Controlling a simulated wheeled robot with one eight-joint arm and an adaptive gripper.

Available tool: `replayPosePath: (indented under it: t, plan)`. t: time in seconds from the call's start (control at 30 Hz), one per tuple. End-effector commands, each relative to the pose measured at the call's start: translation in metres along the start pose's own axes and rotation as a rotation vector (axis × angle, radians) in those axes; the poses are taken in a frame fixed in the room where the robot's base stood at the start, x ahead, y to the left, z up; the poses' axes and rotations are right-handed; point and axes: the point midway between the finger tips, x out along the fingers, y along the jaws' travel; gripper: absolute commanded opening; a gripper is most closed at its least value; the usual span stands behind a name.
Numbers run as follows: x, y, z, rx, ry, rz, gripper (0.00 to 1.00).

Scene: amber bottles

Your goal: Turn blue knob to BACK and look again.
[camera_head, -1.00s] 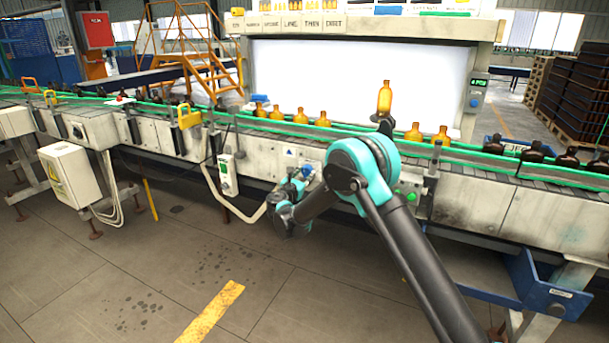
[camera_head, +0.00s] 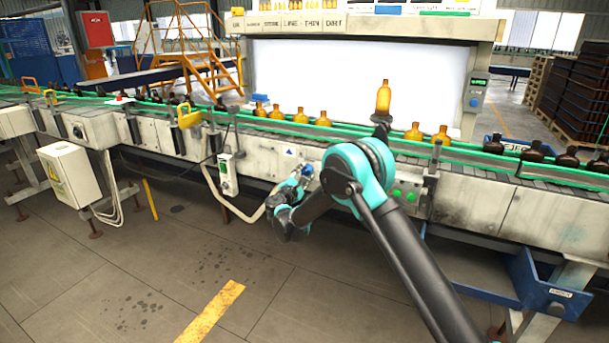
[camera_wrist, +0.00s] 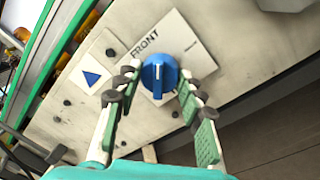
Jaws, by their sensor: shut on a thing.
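The blue knob (camera_wrist: 159,75) sits on a white plate (camera_wrist: 183,45) on the conveyor's side panel in the wrist view. The plate reads FRONT above the knob; a smaller mark to the right is unreadable. A pale line on the knob's face runs nearly upright in the picture. My gripper (camera_wrist: 160,82) is shut on the knob, one finger on each side. In the head view my gripper (camera_head: 304,178) is at the panel, small and partly hidden by my own arm. An amber bottle (camera_head: 383,98) stands raised before the bright screen.
A blue triangle label (camera_wrist: 91,78) is left of the knob. Several amber bottles (camera_head: 299,115) stand along the green-railed conveyor (camera_head: 480,165). Green buttons (camera_head: 411,197) are right of my arm. A blue tray (camera_head: 545,285) juts out at lower right. The floor in front is clear.

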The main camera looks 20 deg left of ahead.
Motion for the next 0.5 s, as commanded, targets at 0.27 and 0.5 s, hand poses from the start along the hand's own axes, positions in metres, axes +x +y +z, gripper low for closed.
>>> replayPosePath:
  t: [0.27, 0.5]
  plan:
    - [-0.0004, -0.0015, -0.0013, 0.26, -0.022, 0.003, 0.1]
    - [-0.0006, -0.0016, -0.0017, 0.48, -0.04, 0.006, 0.1]
